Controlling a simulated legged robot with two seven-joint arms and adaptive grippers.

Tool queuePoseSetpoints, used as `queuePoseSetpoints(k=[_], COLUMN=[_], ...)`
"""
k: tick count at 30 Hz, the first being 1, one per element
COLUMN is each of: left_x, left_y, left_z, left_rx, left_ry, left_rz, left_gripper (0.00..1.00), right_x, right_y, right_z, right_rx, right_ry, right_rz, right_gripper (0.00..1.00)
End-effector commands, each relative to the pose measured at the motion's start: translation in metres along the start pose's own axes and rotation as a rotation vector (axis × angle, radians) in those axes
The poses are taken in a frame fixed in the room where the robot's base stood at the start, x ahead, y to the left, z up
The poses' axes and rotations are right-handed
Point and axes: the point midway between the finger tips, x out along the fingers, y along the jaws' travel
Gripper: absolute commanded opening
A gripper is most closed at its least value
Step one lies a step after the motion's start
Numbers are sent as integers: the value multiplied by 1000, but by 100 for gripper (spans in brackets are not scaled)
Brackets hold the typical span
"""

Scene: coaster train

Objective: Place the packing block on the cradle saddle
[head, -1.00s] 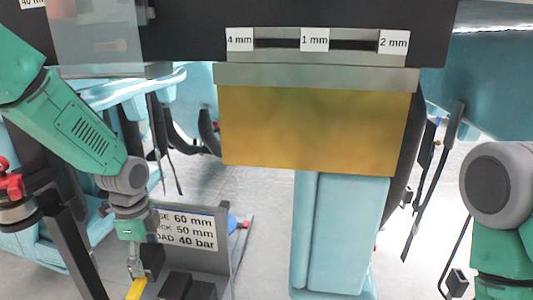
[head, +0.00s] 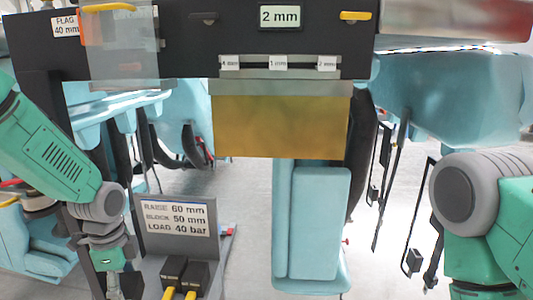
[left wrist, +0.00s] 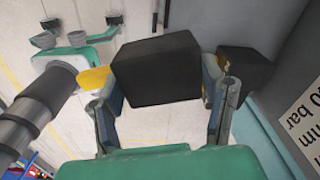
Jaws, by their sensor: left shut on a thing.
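A black packing block (left wrist: 157,58) sits between the fingers of my left gripper (left wrist: 162,90) in the left wrist view. The fingers are shut on its sides. In the head view the left gripper's wrist is at the lower left edge, and the fingertips and held block cannot be made out. Two other dark blocks (head: 173,268) (head: 195,274) stand beside the placard at the bottom. A second dark block also shows in the left wrist view (left wrist: 245,72). I cannot pick out the cradle saddle. My right gripper is out of view.
A placard (head: 176,216) reads 60 mm, block 50 mm, load 40 bar. A black beam (head: 220,50) with a 2 mm display (head: 280,16) crosses the top. A gold panel (head: 280,125) hangs below it. Light-blue train parts (head: 445,95) lie behind.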

Motion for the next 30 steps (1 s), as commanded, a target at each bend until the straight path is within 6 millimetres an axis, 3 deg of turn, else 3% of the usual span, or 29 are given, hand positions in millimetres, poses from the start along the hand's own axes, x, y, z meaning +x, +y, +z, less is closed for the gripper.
queuePoseSetpoints(k=[11, 24, 30], left_x=[6, 22, 25], left_y=[35, 109, 125], left_z=[-23, -46, -46], left_rx=[-343, -1129, -1322], left_ry=[14, 3, -4], left_rz=[4, 3, -6], left_gripper=[12, 12, 12], right_x=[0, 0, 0], right_y=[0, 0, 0], right_z=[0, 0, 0], right_rx=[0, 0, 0], right_ry=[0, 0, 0], right_rz=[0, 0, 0], right_gripper=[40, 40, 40])
